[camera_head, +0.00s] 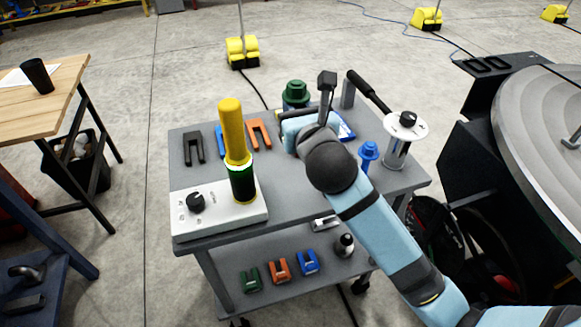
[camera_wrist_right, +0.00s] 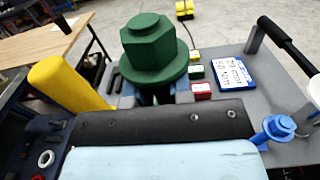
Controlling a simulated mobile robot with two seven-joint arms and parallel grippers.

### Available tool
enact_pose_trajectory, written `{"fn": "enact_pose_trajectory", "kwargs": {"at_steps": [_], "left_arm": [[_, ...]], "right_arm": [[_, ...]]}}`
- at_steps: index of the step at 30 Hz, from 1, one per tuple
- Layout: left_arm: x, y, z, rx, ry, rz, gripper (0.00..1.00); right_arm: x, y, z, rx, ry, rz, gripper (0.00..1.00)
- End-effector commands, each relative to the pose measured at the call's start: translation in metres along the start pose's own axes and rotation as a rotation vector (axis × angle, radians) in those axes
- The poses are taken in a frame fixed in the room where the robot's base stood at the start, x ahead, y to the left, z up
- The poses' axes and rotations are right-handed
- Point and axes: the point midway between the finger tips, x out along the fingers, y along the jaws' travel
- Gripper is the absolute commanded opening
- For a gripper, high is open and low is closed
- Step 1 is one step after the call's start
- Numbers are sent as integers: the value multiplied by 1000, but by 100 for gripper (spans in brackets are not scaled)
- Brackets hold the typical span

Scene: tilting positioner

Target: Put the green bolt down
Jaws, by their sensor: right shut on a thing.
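The green bolt (camera_head: 296,93) has a hexagonal head on a wide round flange and shows at the far edge of the grey cart (camera_head: 222,228). In the right wrist view the green bolt (camera_wrist_right: 152,48) is large and upright, head up. My right gripper (camera_wrist_right: 155,94) is shut on it below the flange; the shank is mostly hidden. In the head view my right gripper (camera_head: 290,110) is partly hidden behind my own wrist. I cannot tell whether the bolt touches the cart top. My left gripper is not in view.
A white control box (camera_head: 220,214) with a yellow-and-green lamp (camera_head: 232,130) stands front left. Fork-shaped pieces, including an orange one (camera_head: 259,133), lie behind it. A blue bolt (camera_head: 368,152) and a black lever (camera_head: 368,92) are at right. A blue-framed card (camera_wrist_right: 235,74) lies near small coloured blocks.

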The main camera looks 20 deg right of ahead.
Motion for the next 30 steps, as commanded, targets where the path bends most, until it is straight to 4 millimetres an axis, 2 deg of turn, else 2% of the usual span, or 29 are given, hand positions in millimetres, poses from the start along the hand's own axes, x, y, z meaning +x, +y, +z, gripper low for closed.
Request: {"fn": "enact_pose_trajectory", "kwargs": {"at_steps": [15,19,26,30], "left_arm": [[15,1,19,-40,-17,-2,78],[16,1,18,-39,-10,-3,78],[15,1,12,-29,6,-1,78],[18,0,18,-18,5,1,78]], "right_arm": [[0,1,-125,1,3,1,0],[0,0,-144,1,1,1,0],[0,0,-157,0,-1,1,0],[0,0,-177,1,2,1,0]]}}
